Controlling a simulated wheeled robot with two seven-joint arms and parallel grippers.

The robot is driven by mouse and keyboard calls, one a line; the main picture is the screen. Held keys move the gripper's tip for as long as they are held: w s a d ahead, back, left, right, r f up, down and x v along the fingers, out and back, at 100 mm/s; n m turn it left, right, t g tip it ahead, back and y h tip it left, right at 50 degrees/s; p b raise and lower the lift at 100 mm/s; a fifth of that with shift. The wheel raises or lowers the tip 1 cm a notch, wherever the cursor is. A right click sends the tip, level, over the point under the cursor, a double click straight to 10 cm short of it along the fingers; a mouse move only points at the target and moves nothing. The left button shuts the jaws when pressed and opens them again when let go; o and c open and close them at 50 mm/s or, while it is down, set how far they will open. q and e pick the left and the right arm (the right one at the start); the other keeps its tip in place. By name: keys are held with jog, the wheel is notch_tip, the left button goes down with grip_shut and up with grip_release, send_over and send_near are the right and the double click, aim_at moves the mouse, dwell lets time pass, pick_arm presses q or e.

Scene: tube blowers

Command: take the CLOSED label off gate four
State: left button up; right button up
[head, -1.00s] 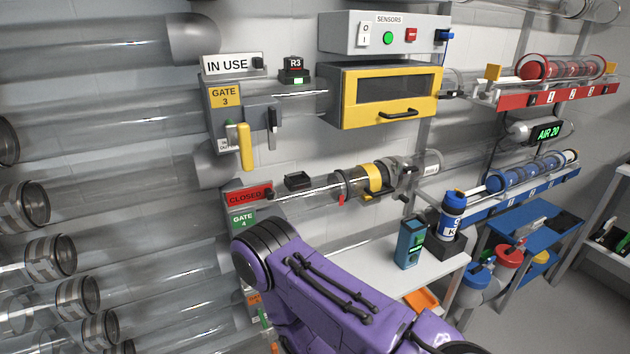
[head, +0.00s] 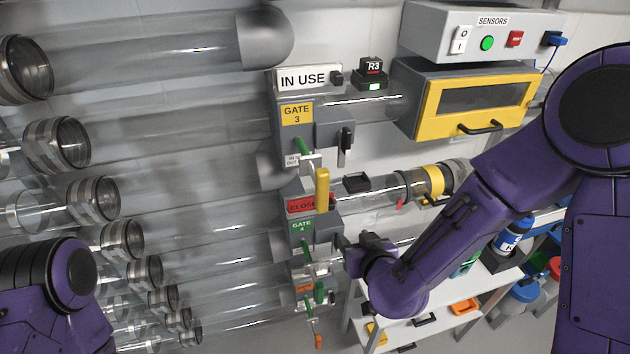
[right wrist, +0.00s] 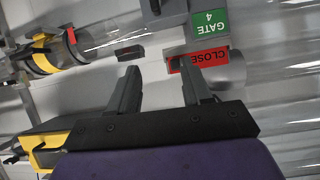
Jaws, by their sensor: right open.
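The red CLOSED label (head: 300,206) sits on gate four, just above its green GATE 4 plate (head: 302,226). The yellow handle (head: 322,188) hides part of its right end in the head view. The label also shows upside down in the right wrist view (right wrist: 208,60), partly behind one finger. My right gripper (head: 345,248) is below and to the right of the label in the head view. In the right wrist view its two fingers (right wrist: 160,67) are apart with nothing between them. My left gripper is out of view.
Gate three, with its IN USE label (head: 303,78) and yellow plate (head: 297,114), is above gate four. A small dark bracket (head: 356,183) is on the wall right of the label. Clear tubes fill the left side. A white table (head: 470,295) stands at lower right.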

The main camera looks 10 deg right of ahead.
jog(key=t, duration=0.1)
send_near(332, 204)
jog(key=shift+n, duration=0.5)
jog(key=p+x, duration=0.1)
jog(key=x, duration=0.7)
jog(key=shift+w+f, duration=0.1)
jog(key=shift+w, duration=0.25)
jog(key=shift+w+f, duration=0.1)
jog(key=shift+w, duration=0.05)
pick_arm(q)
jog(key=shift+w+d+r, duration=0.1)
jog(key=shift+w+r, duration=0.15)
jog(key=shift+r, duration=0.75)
pick_arm(e)
grip_shut()
